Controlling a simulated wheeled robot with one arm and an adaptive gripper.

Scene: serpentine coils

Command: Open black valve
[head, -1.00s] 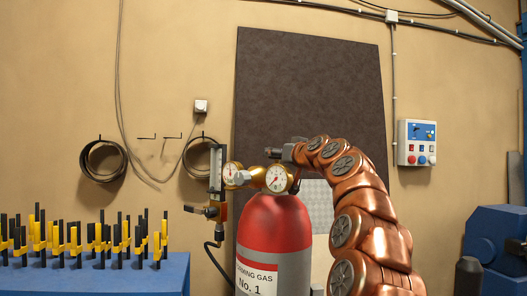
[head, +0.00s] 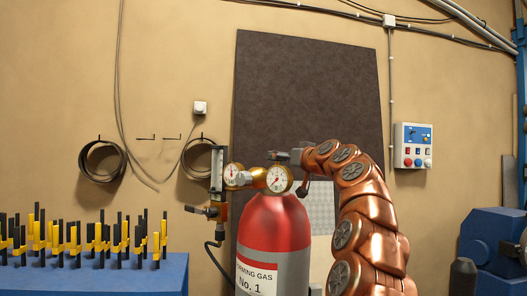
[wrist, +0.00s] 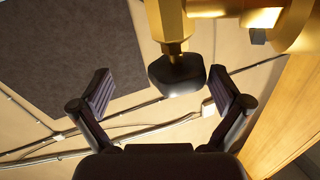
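The black valve knob (wrist: 177,74) sits on the end of a brass stem (wrist: 168,20) in the wrist view. It lies between the two spread fingers of my gripper (wrist: 163,92), slightly beyond their tips or level with them; I cannot tell exactly. A gap shows on both sides, wider on the left, and neither finger appears to touch the knob. In the head view my gripper (head: 287,157) is beside the upper right of the brass regulator with gauges (head: 277,180), above the red gas cylinder (head: 275,225). The knob cannot be made out in the head view.
A flowmeter tube (head: 218,172) and a brass fitting with a hose (head: 206,211) are left of the gauges. A blue table (head: 110,275) with yellow and black pieces stands at left. A dark panel (head: 305,85) and control box (head: 412,146) are on the wall behind.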

